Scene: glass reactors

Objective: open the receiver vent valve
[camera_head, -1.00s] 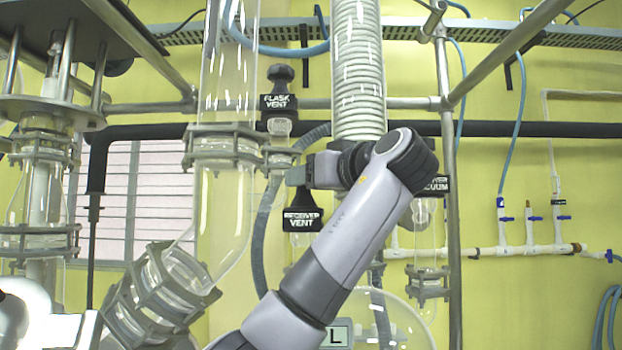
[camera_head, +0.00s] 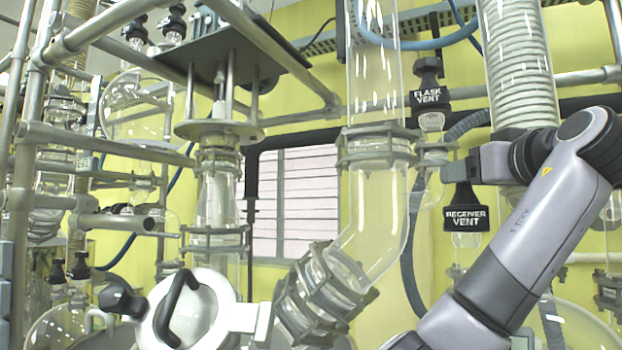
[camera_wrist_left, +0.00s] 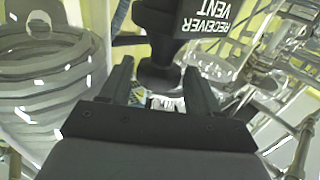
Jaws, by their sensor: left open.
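The receiver vent valve has a black body with a white-lettered "RECEIVER VENT" label (camera_head: 465,218), right of centre in the head view. Clear glass shows below it. My left gripper (camera_head: 466,170) is just above the label and hides the top of the valve. In the left wrist view, the black valve (camera_wrist_left: 160,55) with its upside-down label lies at the fingertips. My left gripper (camera_wrist_left: 158,76) is open there, with one finger on each side of the valve's black knob. I cannot tell whether the fingers touch it. My right gripper is not in view.
The flask vent valve (camera_head: 428,92) stands just above and left of my left gripper. A wide glass column (camera_head: 376,200) is to its left and a coiled glass condenser (camera_head: 519,75) behind it. A white round cover with a black handle (camera_head: 179,308) is at lower left.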

